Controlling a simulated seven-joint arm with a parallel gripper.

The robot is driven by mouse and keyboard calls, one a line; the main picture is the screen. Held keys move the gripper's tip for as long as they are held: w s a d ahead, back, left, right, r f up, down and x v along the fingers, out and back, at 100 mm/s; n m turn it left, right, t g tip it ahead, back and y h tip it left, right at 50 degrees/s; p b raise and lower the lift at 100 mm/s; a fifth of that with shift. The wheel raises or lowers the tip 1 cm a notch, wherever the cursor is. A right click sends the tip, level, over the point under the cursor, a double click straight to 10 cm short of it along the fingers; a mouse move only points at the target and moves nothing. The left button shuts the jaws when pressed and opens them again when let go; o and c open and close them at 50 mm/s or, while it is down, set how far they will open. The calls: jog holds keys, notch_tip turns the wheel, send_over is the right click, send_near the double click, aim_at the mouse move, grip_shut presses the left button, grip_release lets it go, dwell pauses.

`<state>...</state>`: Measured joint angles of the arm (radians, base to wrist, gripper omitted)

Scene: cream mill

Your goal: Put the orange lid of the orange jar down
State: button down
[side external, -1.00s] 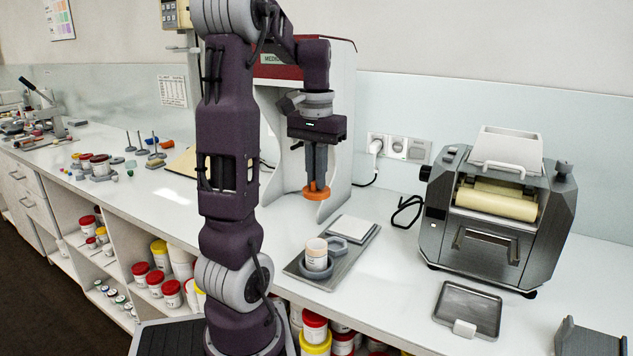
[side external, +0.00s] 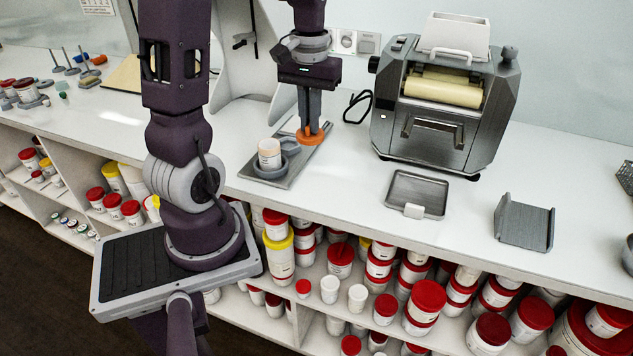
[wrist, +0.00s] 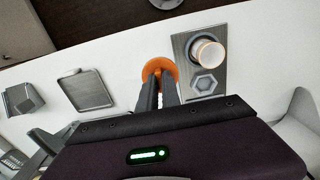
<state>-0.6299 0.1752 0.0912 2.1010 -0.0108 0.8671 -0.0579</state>
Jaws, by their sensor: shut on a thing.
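My gripper (side external: 311,128) points straight down and is shut on the orange lid (side external: 303,137), a flat round disc at the fingertips. The lid also shows in the wrist view (wrist: 158,66), just left of the metal plate. I cannot tell whether it touches the surface below. The open jar (side external: 269,155), white with a pale orange tint, stands upright in a grey ring holder on the metal plate (side external: 285,177). In the wrist view the jar (wrist: 208,54) is to the right of the lid, with an orange edge showing.
A grey hexagonal piece (wrist: 205,84) lies on the plate beside the jar. A shallow metal tray (side external: 432,188) and a grey bracket (side external: 524,222) stand to the right on the white counter. The roller mill (side external: 445,105) is behind. Counter between plate and tray is clear.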

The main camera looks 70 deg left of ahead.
aim_at(319, 138)
jog(key=d+f, duration=0.1)
jog(key=w+d+f, duration=0.1)
jog(key=f, duration=0.1)
jog(key=shift+d+f, duration=0.1)
jog(key=shift+d, duration=0.25)
notch_tip(319, 138, down, 9)
jog(key=shift+f, duration=0.1)
jog(key=c, duration=1.5)
grip_release()
jog(key=shift+c, duration=0.2)
